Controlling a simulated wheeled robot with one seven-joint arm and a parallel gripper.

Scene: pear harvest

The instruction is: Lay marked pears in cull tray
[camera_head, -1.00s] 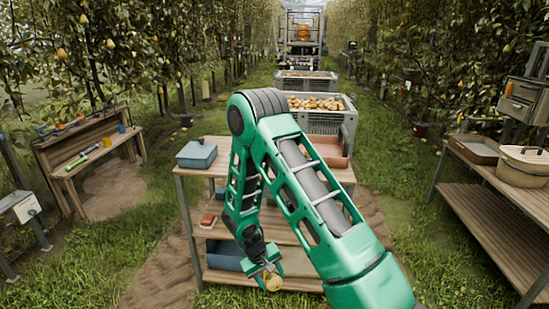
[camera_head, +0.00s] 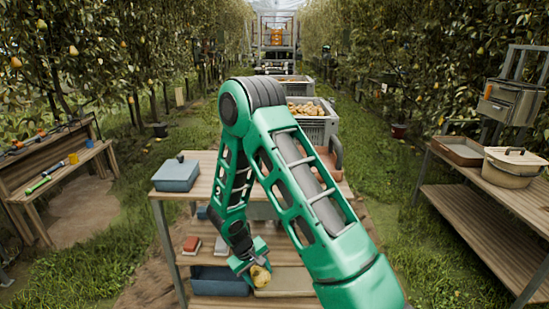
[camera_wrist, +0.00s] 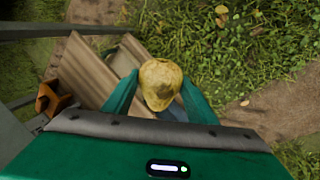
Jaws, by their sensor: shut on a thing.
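My gripper (camera_head: 258,266) is shut on a yellow pear (camera_head: 261,275), low in front of the slatted wooden stand. In the wrist view the pear (camera_wrist: 160,84) sits between the two green fingers and shows brownish patches; I cannot tell whether these are a mark. A shallow brown tray (camera_head: 460,150) lies on the right-hand table. A reddish-brown tray (camera_head: 333,165) on the stand's top is partly hidden behind my arm. I cannot tell which is the cull tray.
Grey crates of pears (camera_head: 314,125) stand behind. A round lidded pot (camera_head: 513,167) is on the right table. Grass lies between stand and table.

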